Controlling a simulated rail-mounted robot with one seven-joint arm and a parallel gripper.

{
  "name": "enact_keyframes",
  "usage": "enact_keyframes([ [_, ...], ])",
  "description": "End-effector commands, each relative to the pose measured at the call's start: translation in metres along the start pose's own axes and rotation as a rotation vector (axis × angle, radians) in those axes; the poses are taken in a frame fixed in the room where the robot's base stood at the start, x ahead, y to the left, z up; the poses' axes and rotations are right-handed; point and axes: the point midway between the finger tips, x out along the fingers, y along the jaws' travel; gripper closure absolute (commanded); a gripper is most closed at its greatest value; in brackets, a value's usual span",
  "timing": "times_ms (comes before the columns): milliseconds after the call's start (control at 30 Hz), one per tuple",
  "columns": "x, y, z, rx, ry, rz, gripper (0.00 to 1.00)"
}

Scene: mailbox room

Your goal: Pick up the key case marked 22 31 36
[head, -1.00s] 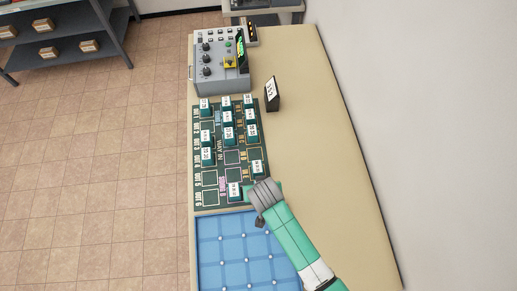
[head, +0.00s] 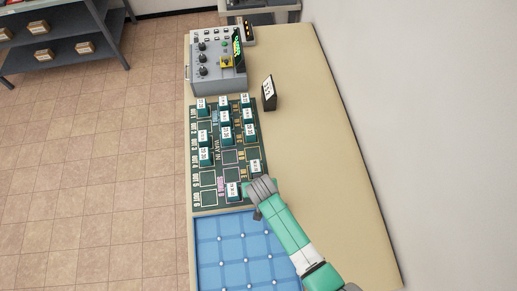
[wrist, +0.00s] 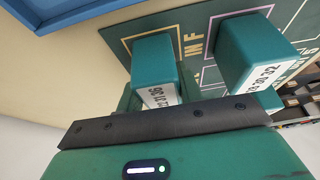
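In the wrist view a teal key case (wrist: 155,62) stands at the slot lettered IN F on the dark green board. Its white label is partly hidden by the dark bar of my gripper and appears upside down; it seems to end in 36. My gripper (head: 258,188) is low over the board's lower right corner in the head view, covering most of this case. Green strips flank the case in the wrist view, but whether they are fingers closed on it I cannot tell. A second teal case (wrist: 255,55) with a numbered label stands beside it, apart from it.
Several more labelled cases stand on the board (head: 208,181). A blue tray (head: 236,245) lies in front of it. A grey control box (head: 217,70) and a small dark stand with a white card (head: 268,95) are behind. The table's right side is clear.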

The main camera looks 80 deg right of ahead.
Motion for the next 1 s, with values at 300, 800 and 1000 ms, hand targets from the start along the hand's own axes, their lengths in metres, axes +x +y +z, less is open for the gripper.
enact_keyframes([
  [300,-0.001,0.000,0.000,0.000,0.000,0.000,0.88],
  [800,-0.048,0.007,0.017,-0.003,-0.003,0.001,0.88],
  [1000,-0.072,0.018,0.064,-0.003,-0.003,0.000,0.88],
])
